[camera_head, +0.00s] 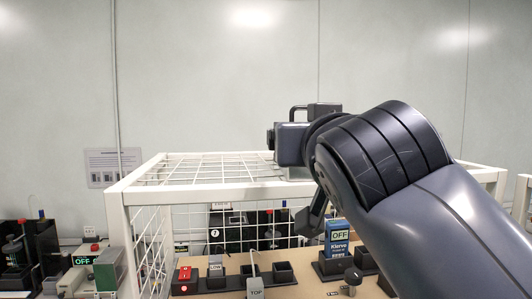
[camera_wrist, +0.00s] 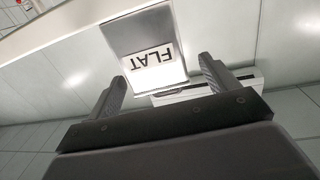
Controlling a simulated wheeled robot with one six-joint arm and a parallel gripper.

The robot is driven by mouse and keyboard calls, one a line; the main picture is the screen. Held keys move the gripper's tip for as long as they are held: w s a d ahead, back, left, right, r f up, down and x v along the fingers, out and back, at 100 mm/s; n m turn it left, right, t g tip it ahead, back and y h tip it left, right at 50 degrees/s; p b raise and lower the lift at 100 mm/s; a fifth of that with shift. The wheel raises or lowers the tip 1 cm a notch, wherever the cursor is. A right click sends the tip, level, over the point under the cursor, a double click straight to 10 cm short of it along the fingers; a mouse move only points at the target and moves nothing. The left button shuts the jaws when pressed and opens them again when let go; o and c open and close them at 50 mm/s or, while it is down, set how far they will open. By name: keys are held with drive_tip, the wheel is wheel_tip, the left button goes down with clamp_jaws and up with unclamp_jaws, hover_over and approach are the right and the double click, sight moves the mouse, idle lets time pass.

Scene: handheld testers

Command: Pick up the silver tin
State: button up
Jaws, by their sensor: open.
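In the wrist view, a silver-grey flat-faced thing (camera_wrist: 130,34) with a white label reading FLAT lies beyond and between my fingers. It may be the silver tin, but I cannot be sure. My gripper (camera_wrist: 163,71) is open, with one dark finger on each side of the label. No contact with the labelled thing shows. In the head view, my arm's dark wrist parts sit at the top of the white wire cage and hide part of it. No tin can be clearly told there.
The white wire cage (camera_head: 117,192) stands in front of the wall. Inside and below are a red switch block (camera_head: 184,274), a blue box marked OFF (camera_head: 339,256) and several dark sockets. A green box (camera_head: 108,270) stands at the left. Space above the cage's left part is clear.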

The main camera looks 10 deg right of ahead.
drive_tip(key=shift+w+d+f+p, duration=0.1)
drive_tip(key=shift+w+p, duration=0.35)
drive_tip(key=shift+w, duration=0.45)
drive_tip(key=shift+w+d+f+p, duration=0.15)
drive_tip(key=shift+w+p, duration=0.25)
drive_tip(key=shift+w, duration=0.55)
drive_tip(key=shift+w+d+f+p, duration=0.1)
drive_tip(key=shift+w+p, duration=0.35)
drive_tip(key=shift+w, duration=0.45)
drive_tip(key=shift+s, duration=0.1)
drive_tip(key=c, duration=1.2)
drive_tip(key=shift+c, duration=0.4)
drive_tip(key=shift+r, duration=0.15)
